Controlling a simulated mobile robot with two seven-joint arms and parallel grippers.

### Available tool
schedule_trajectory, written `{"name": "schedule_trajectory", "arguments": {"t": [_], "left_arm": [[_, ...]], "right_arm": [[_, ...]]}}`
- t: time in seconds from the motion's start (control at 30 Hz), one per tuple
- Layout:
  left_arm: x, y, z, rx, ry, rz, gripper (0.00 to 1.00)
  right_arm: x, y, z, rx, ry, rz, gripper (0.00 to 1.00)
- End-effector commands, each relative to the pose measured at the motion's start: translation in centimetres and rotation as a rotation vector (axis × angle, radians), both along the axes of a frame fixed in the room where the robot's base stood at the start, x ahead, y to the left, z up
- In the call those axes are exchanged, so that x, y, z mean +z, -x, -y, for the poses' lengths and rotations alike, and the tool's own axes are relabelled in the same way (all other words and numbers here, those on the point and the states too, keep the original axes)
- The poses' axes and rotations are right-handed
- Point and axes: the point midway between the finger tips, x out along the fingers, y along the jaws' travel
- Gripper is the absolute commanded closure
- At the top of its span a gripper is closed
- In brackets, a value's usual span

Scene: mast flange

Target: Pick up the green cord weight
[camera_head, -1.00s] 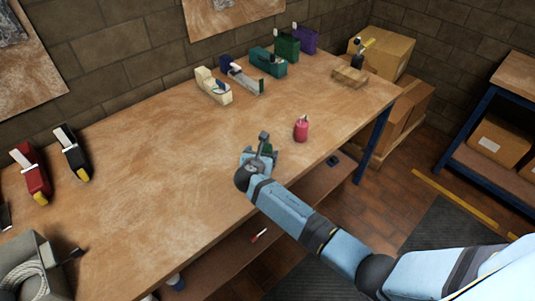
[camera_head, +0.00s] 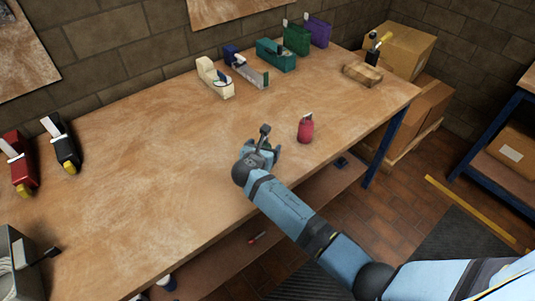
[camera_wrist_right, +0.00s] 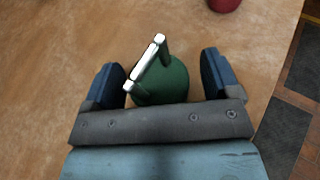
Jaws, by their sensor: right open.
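The green cord weight (camera_wrist_right: 165,85) stands on the workbench, a dark green rounded body with a pale metal handle across its top. In the right wrist view it lies between the two dark fingers of my right gripper (camera_wrist_right: 160,80), with gaps on both sides. The gripper is open and not closed on it. In the head view my right gripper (camera_head: 265,148) is low over the front part of the bench and mostly hides the green weight. My left gripper is not in view.
A red weight (camera_head: 305,130) stands just right of my gripper, also at the top of the wrist view (camera_wrist_right: 224,3). Tape dispensers and coloured holders (camera_head: 276,55) line the back. A wooden block (camera_head: 362,74) is at the right end. The bench (camera_head: 150,150) is clear at centre-left.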

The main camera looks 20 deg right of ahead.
Motion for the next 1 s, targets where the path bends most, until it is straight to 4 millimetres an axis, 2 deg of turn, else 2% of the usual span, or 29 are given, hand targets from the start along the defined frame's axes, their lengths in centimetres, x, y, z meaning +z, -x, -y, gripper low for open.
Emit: {"name": "schedule_trajectory", "arguments": {"t": [0.2,0.4,0.47,0.5,0.77,0.87,1.0], "left_arm": [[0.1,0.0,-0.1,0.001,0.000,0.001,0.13],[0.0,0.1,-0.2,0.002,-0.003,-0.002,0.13],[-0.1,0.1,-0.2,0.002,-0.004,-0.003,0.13],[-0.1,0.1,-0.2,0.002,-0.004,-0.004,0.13],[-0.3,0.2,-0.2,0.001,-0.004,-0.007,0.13],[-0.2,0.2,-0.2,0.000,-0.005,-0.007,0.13],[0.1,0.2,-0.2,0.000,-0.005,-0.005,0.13]], "right_arm": [[0.1,0.0,-0.1,0.001,0.000,0.000,0.20],[0.0,0.0,0.0,0.001,0.000,0.000,0.66],[0.0,0.0,0.0,0.001,0.000,0.000,0.80],[0.1,0.0,0.0,0.001,0.000,0.002,0.82],[0.3,0.0,0.0,0.001,0.000,0.002,0.83],[0.9,-0.1,0.0,0.001,0.000,0.002,0.83],[2.6,-0.1,0.0,0.001,-0.001,0.005,0.83]]}}
